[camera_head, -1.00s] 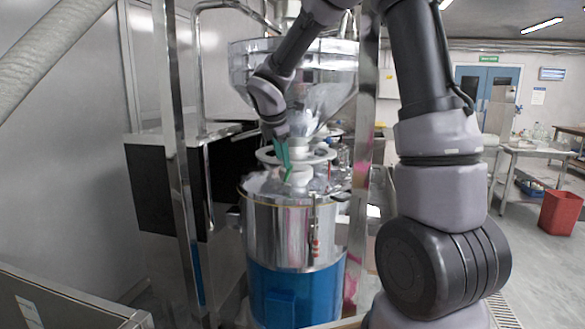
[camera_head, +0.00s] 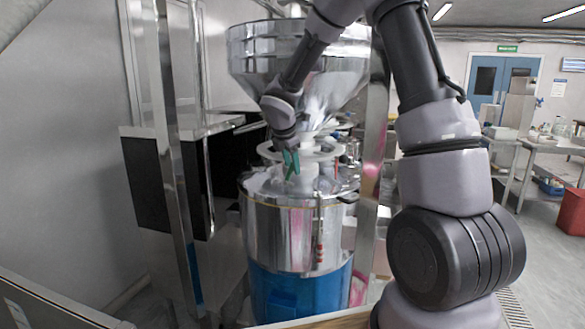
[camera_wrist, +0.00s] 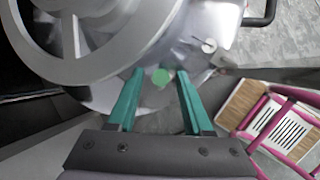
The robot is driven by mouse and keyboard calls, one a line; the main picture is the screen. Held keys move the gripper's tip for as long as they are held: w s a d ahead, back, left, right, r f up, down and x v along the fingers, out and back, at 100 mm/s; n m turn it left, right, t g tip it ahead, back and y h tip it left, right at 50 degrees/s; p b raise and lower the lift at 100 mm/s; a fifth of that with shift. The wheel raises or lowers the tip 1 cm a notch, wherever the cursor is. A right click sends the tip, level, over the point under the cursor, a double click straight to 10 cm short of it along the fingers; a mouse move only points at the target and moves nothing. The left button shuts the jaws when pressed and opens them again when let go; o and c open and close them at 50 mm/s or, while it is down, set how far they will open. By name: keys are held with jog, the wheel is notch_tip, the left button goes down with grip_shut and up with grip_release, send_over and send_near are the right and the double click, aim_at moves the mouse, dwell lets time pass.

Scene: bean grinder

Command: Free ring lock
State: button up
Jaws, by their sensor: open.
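The ring lock appears to be the pale ring (camera_head: 329,151) around the white neck between the steel hopper and the drum. In the wrist view the spoked ring (camera_wrist: 60,64) fills the upper left. My gripper (camera_head: 291,164) points down in front of the ring. Its two teal fingers (camera_wrist: 161,74) are spread apart with nothing gripped. A small round green part (camera_wrist: 162,78) shows between the fingertips; I cannot tell how far below them it lies. The ring's rim is just beyond the left fingertip, and contact cannot be told.
The steel hopper (camera_head: 255,66) stands above the ring, and the steel and blue drum (camera_head: 278,235) below. An upright metal post (camera_head: 374,150) rises close on the right.

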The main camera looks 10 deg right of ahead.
jog(key=shift+x, duration=0.8)
grip_shut()
dwell(0.9)
